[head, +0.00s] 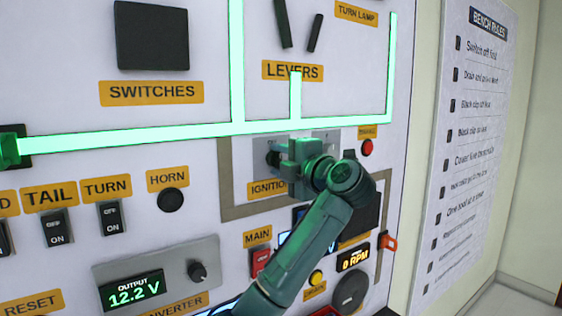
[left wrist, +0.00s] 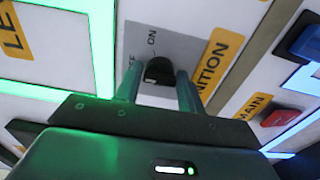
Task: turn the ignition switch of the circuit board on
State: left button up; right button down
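The ignition switch is a black rotary knob (left wrist: 158,70) on a grey plate, with ON above it and a partly hidden OFF to its left in the left wrist view. Its orange IGNITION label (left wrist: 219,62) is beside it. In the head view the plate (head: 326,138) is mostly covered by my left gripper (head: 277,158), which is at the panel. My left gripper (left wrist: 158,84) has one finger on each side of the knob, apart, with narrow gaps that look free. The knob's pointer direction is not clear. My right gripper is in neither view.
A red MAIN switch (head: 261,262), a HORN button (head: 171,200), a red button (head: 367,147) and a yellow button (head: 317,278) are near my arm. The display (head: 354,259) reads 0 RPM. Glowing green strips (head: 130,138) cross the panel. A rules board (head: 470,150) hangs at right.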

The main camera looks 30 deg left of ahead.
pick_arm(q)
jog(key=c, duration=0.6)
jog(key=shift+o, duration=0.2)
jog(key=shift+m, duration=0.4)
jog(key=m, duration=1.1)
jog(key=shift+f, duration=0.1)
jog(key=shift+m, duration=0.3)
jog(key=o, duration=0.9)
jog(key=shift+d, duration=0.1)
jog(key=b+v, duration=0.3)
jog(key=v, duration=1)
